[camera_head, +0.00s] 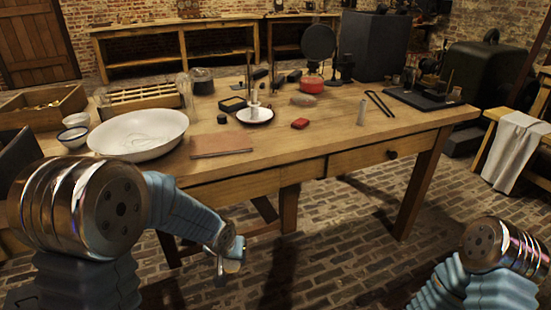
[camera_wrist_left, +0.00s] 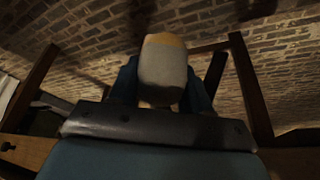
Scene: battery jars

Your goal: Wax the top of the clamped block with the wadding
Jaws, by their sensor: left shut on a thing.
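My left gripper (camera_head: 229,258) hangs low in front of the table, below its top. In the left wrist view its blue fingers are shut on a pale grey, rounded piece with a tan end (camera_wrist_left: 163,70). I cannot tell from its look whether this piece is the wadding or the block. The table (camera_head: 270,150) holds no block that I can make out in a clamp. A small beige rounded piece (camera_head: 302,100) and a small red piece (camera_head: 300,123) lie on it. My right arm shows at the lower right, with its gripper out of view.
On the table are a wide white basin (camera_head: 140,135), a flat brown sheet (camera_head: 221,145), a candle dish (camera_head: 255,115), a grey upright cylinder (camera_head: 362,112) and a black bent rod (camera_head: 378,103). A wooden tray (camera_head: 135,96) stands at the left. The front right of the tabletop is clear.

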